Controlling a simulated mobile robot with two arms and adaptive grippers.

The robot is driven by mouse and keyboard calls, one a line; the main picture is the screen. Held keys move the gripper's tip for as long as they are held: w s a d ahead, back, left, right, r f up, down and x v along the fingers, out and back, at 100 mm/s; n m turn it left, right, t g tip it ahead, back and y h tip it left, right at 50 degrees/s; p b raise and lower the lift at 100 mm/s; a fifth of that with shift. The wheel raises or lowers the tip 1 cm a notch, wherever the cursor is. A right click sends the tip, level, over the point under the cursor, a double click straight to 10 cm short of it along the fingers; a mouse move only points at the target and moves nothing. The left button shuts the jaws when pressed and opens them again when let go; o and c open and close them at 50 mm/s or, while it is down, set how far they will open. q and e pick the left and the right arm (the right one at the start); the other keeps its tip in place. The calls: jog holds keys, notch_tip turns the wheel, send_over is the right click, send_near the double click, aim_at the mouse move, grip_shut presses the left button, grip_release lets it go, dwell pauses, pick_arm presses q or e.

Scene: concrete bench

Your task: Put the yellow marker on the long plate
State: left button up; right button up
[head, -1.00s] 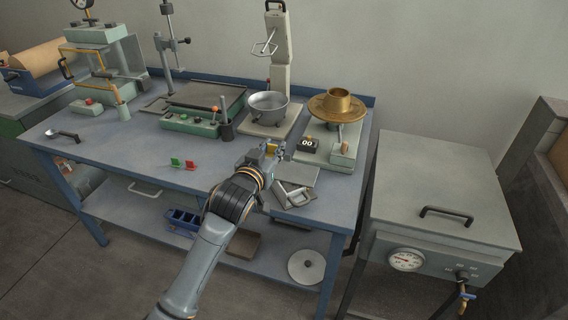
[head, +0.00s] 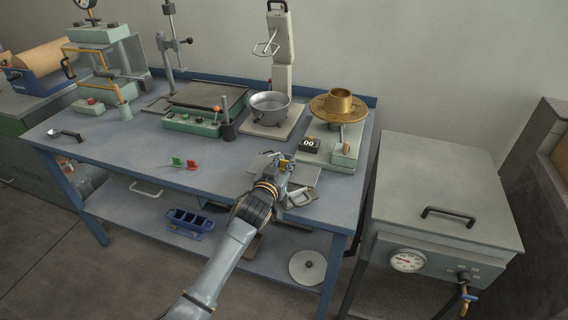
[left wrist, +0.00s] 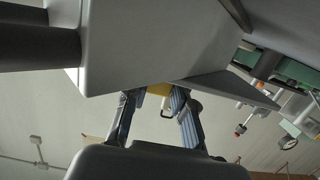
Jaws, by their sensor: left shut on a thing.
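The yellow marker (head: 283,163) is small and mostly hidden in my left gripper (head: 285,158), which is shut on it. In the left wrist view a yellow patch of the marker (left wrist: 158,89) shows between the fingertips (left wrist: 155,98). In the head view the gripper is over a flat grey plate (head: 306,175) near the bench's front right; this seems to be the long plate. Its left end shows beside the gripper. I cannot tell whether the marker touches the plate. My right gripper is not in view.
A green marker (head: 177,162) and a red marker (head: 192,165) stand to the left on the blue bench (head: 130,165). A grey clamp-like piece (head: 299,198) lies at the front edge. A black display (head: 309,145) and a brass pan (head: 338,106) are behind the plate.

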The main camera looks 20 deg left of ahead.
pick_arm(q)
jog(key=shift+f, duration=0.2)
jog(key=o, duration=0.7)
jog(key=shift+o, duration=0.2)
jog(key=shift+r, duration=0.3)
jog(key=shift+s+f, duration=0.1)
jog(key=shift+s, duration=0.2)
jog(key=s+r, duration=0.2)
jog(key=s, duration=0.9)
jog(key=shift+s+a, duration=0.15)
jog(key=shift+a, duration=0.1)
